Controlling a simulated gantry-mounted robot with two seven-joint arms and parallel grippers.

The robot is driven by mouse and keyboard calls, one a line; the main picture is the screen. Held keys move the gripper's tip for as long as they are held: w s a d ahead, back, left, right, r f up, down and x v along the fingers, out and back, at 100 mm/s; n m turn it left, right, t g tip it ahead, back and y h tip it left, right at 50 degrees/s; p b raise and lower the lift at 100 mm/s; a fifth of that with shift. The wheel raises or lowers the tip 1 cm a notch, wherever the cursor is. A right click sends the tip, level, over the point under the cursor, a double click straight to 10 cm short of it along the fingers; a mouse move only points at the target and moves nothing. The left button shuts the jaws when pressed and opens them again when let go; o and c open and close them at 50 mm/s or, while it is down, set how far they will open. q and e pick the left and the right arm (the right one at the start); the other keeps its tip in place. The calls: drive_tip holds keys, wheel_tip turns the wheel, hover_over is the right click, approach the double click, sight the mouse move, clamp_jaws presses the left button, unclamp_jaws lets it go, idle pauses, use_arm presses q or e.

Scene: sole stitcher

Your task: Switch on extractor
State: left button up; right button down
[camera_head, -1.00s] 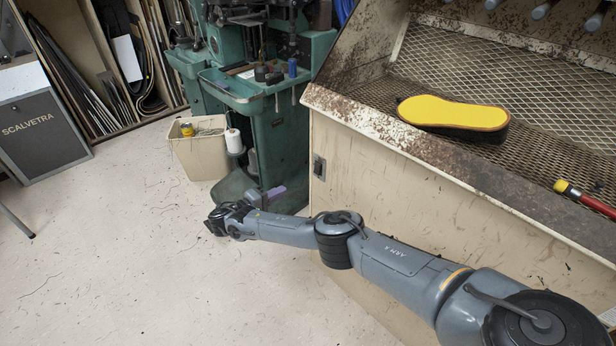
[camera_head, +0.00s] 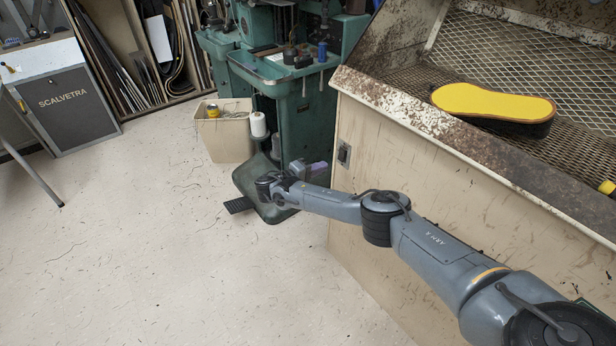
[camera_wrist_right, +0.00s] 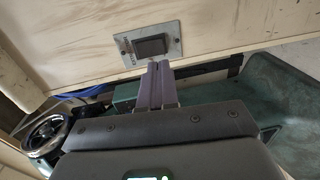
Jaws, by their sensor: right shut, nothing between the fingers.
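The extractor bench (camera_head: 400,190) is a cream cabinet with a rusty rim and mesh top on the right in the head view. Its dark rocker switch (camera_head: 344,154) sits on a metal plate on the cabinet's side. The switch also shows large in the right wrist view (camera_wrist_right: 151,46), near the top. My right gripper (camera_head: 321,167) is shut and empty, left of and slightly below the switch in the head view. In the right wrist view its purple-grey fingertips (camera_wrist_right: 160,65) lie just below the switch plate; I cannot tell whether they touch. My left gripper is not in view.
A green machine (camera_head: 290,110) with a foot pedal (camera_head: 240,205) stands behind my right gripper. A beige bin (camera_head: 225,135) is beside it. A yellow sole (camera_head: 493,103) lies on the mesh. The floor at left is open.

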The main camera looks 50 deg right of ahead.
sight(340, 159)
drive_tip(key=b+x, duration=0.2)
drive_tip(key=x, duration=0.3)
drive_tip(key=shift+d+f, duration=0.15)
drive_tip(key=shift+d, duration=0.1)
drive_tip(key=shift+s+d+b, duration=0.1)
drive_tip(key=shift+d+b, duration=0.15)
drive_tip(key=shift+b, duration=0.1)
